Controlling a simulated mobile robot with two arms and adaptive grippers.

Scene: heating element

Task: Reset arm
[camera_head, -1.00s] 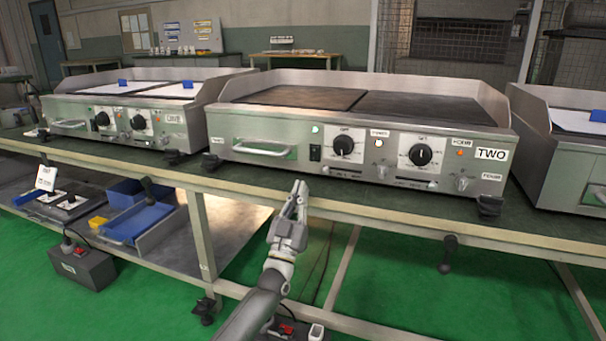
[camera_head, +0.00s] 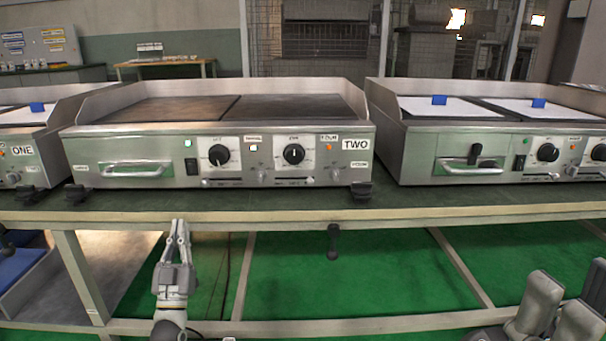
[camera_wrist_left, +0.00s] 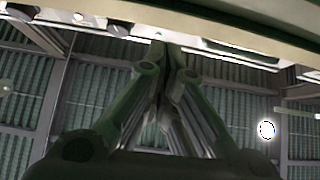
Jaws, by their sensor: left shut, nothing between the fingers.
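My left gripper (camera_head: 180,226) points upward in front of the bench's front edge, below the griddle marked TWO. Its fingers are together with nothing between them. In the left wrist view the gripper's fingers (camera_wrist_left: 163,50) meet near the top centre, close below a pale beam. Griddle TWO (camera_head: 215,172) stands on the bench with two dark plates and two black knobs; one green and several orange lights show. Grey links of my own arm (camera_head: 545,305) show at the lower right. My right gripper is not in view.
The bench's front edge (camera_head: 400,213) runs across the picture, with a lower rail (camera_head: 300,326) beneath. Griddle ONE (camera_head: 22,152) is at the left edge. Another griddle (camera_head: 420,150) with white plates and blue blocks stands right. Open green floor (camera_head: 340,270) shows below.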

